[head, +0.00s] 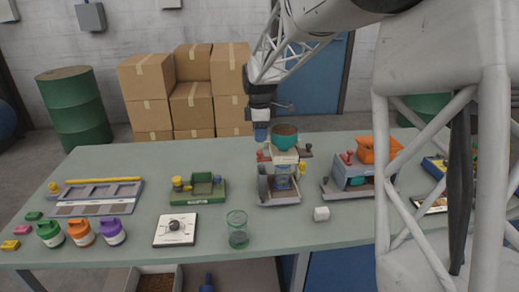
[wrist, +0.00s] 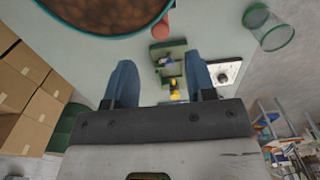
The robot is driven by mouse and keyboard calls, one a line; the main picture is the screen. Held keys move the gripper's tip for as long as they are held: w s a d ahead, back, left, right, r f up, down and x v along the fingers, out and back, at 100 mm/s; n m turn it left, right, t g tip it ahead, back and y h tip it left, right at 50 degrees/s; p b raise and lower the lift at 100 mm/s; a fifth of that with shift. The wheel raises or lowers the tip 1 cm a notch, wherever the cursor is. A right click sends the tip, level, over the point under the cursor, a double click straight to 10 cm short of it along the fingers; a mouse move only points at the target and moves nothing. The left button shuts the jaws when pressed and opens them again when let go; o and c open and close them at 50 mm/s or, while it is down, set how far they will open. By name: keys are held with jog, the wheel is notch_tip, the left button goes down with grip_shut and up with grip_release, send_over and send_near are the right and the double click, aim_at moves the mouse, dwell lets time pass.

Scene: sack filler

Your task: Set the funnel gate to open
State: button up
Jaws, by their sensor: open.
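The sack filler stands at the middle of the bench, with a teal funnel (head: 285,142) full of brown material on top. A small red part (head: 262,156) shows at its left and a dark knob (head: 308,147) at its right; I cannot tell the gate's setting. In the wrist view the funnel (wrist: 150,28) fills the upper left, with a reddish knob (wrist: 163,25) by its rim. My gripper (head: 261,133) is open and empty, just left of the funnel and pointing down. Its blue fingers (wrist: 161,85) are apart with nothing between them.
A green fixture (head: 198,188), a dial plate (head: 176,229), a clear green-rimmed cup (head: 237,228) and a white cube (head: 321,214) are on the bench. A second device with an orange hopper (head: 378,150) stands right. Several coloured jars (head: 82,232) stand front left. Boxes (head: 190,90) are behind.

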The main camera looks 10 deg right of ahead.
aim_at(259, 152)
jog(key=shift+f, duration=3.3)
jog(key=shift+c, duration=0.4)
grip_shut()
